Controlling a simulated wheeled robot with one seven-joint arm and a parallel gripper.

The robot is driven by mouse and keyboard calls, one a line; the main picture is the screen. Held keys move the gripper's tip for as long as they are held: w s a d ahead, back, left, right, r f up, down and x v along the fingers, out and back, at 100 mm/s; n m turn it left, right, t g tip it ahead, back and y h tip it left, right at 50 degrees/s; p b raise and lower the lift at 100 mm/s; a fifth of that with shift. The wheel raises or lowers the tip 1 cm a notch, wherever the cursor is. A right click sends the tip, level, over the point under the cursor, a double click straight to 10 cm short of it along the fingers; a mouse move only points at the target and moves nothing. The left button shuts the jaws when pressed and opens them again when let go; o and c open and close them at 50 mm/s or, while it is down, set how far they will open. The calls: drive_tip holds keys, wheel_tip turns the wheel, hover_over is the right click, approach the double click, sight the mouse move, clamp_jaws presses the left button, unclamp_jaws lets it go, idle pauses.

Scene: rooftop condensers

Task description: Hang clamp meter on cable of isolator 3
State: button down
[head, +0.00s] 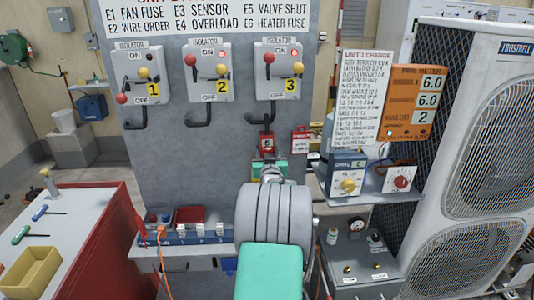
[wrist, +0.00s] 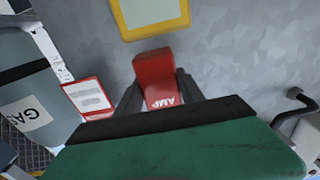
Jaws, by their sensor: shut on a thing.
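Isolator 3 (head: 278,72) is a light grey box on the grey panel, with a red knob, a yellow knob and a yellow "3" label. Its black cable (head: 263,120) loops below it. My gripper (wrist: 158,92) is shut on the red clamp meter (wrist: 157,78), marked AMP, between its dark fingers. In the head view the meter (head: 266,143) is just below the cable's lower part, against the panel. I cannot tell whether its jaw touches or surrounds the cable. My wrist and arm hide the area below the meter.
Isolators 1 (head: 142,72) and 2 (head: 209,70) are to the left, with similar cables. A red-and-white tag (head: 300,143) hangs right of the meter. A shelf (head: 385,191) with dial boxes juts out at right, beside the large condenser (head: 465,150). A red cabinet (head: 95,250) is at lower left.

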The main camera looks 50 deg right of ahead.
drive_tip(key=c, duration=0.6)
unclamp_jaws()
drive_tip(key=shift+c, duration=0.2)
